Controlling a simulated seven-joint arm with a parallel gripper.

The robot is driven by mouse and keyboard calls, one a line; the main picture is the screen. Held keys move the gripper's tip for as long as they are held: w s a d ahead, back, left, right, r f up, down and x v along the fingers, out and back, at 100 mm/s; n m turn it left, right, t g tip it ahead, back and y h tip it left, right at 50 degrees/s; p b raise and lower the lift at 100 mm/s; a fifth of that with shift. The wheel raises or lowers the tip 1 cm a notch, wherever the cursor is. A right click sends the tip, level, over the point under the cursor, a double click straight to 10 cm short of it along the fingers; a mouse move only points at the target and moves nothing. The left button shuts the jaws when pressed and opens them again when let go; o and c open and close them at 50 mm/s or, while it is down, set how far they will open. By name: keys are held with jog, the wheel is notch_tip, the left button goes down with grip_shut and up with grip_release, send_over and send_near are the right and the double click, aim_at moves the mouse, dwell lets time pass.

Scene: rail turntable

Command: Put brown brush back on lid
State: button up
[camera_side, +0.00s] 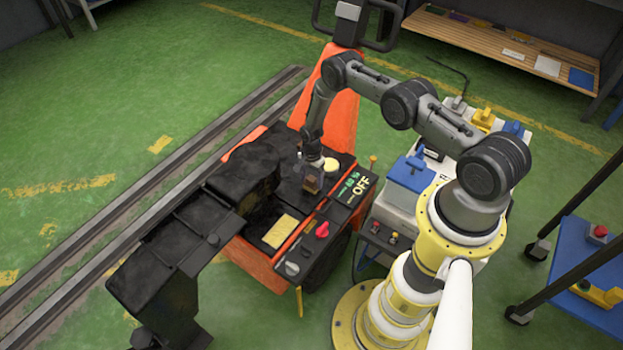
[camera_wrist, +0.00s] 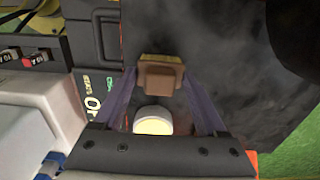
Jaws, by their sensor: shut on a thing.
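The brown brush (camera_wrist: 160,72) is between the two fingers of my gripper (camera_wrist: 163,85) in the wrist view. It has a brown block body with a yellowish strip along its far edge. In the side view my gripper (camera_side: 313,175) points down over the black top of the orange machine, with the brush (camera_side: 312,185) at its tip. The gripper is shut on the brush. A round pale-yellow piece (camera_side: 331,164) lies just right of the gripper; it also shows near the gripper base in the wrist view (camera_wrist: 153,122). I cannot tell which part is the lid.
The orange machine (camera_side: 343,110) has a red knob (camera_side: 322,230), an "OFF" panel (camera_side: 352,188) and a yellow pad (camera_side: 280,231). A bulky black part (camera_side: 245,178) stands left of the gripper. A white cabinet with a blue box (camera_side: 410,173) stands to the right.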

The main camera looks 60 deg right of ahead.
jog(key=o, duration=1.1)
jog(key=shift+f, duration=0.1)
notch_tip(320, 180, up, 12)
notch_tip(320, 180, up, 16)
jog(key=n+t, duration=0.1)
jog(key=n, duration=0.2)
send_over(312, 178)
jog(key=w+a, duration=0.2)
jog(key=a, duration=0.1)
jog(key=s+a+r+n+t, duration=0.1)
jog(key=s+a+r+n, duration=0.1)
jog(key=r, duration=0.6)
jog(key=s+a+r+n, duration=0.2)
jog(key=s+r+n, duration=0.1)
jog(key=r, duration=0.6)
jog(key=s+a+r+n+t, duration=0.1)
jog(key=s+a+r+n, duration=0.25)
jog(key=s+r, duration=0.45)
jog(key=s+a+r+n+t, duration=0.1)
jog(key=s+r+n, duration=0.1)
jog(key=s, duration=0.4)
jog(key=s+a+r+n, duration=0.1)
jog(key=s+a+n, duration=0.1)
jog(key=s, duration=0.4)
jog(key=s+a+r+n+t, duration=0.1)
jog(key=s+r+n, duration=0.1)
jog(key=s, duration=0.4)
jog(key=shift+s+a+r+n+t, duration=0.25)
jog(key=shift+s+a+r+t, duration=0.05)
jog(key=shift+a+r, duration=0.05)
